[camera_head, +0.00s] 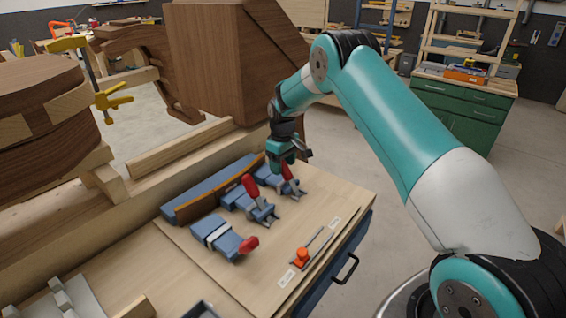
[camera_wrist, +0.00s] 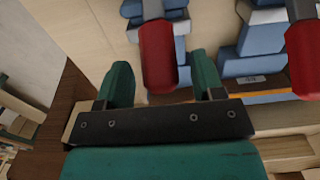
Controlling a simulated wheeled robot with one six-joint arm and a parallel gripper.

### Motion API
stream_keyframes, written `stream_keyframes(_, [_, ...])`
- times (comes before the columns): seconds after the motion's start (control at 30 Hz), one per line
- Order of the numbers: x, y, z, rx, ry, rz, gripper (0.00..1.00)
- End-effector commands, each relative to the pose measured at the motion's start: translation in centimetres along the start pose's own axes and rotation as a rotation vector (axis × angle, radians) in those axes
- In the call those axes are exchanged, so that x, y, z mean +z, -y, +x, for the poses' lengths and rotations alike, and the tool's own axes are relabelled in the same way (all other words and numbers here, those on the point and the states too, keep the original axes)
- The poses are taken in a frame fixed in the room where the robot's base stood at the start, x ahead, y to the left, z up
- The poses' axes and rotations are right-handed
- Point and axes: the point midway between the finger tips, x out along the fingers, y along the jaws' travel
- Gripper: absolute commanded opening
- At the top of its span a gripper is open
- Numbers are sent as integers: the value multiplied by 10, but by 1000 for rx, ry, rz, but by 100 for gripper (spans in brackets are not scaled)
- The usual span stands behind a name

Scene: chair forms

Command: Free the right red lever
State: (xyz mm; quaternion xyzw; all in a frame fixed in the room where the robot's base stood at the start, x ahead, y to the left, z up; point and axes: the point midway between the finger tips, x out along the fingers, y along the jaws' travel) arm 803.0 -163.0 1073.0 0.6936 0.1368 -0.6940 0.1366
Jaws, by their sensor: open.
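The right red lever (camera_head: 288,172) stands up from a blue clamp (camera_head: 268,171) at the far right of the clamp row. In the wrist view the lever (camera_wrist: 158,60) is between and just ahead of my two green fingers. My gripper (camera_head: 287,156) is open over this lever, with a gap on both sides of it in the wrist view (camera_wrist: 160,80). Contact cannot be told. A second red lever (camera_head: 250,185) stands raised on the middle clamp (camera_head: 258,210). It also shows at the right of the wrist view (camera_wrist: 304,58). A third red lever (camera_head: 249,244) lies low on the front clamp (camera_head: 218,236).
A brown curved strip (camera_head: 200,206) lies along a blue form behind the clamps. An orange-handled tool (camera_head: 302,257) lies near the board's front edge beside white labels. A large brown wooden block (camera_head: 220,60) stands behind my gripper.

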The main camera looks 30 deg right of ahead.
Motion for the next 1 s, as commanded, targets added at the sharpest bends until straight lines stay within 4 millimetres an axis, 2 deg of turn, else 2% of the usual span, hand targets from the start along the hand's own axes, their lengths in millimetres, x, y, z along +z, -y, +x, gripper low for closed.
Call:
stream_keyframes(0.2, [0,0,15,0,0,0,62])
stream_keyframes(0.47, [0,0,17,0,0,0,62])
stream_keyframes(0.73, [0,0,16,0,0,0,2])
stream_keyframes(1.0, [-2,2,16,2,-22,-4,0])
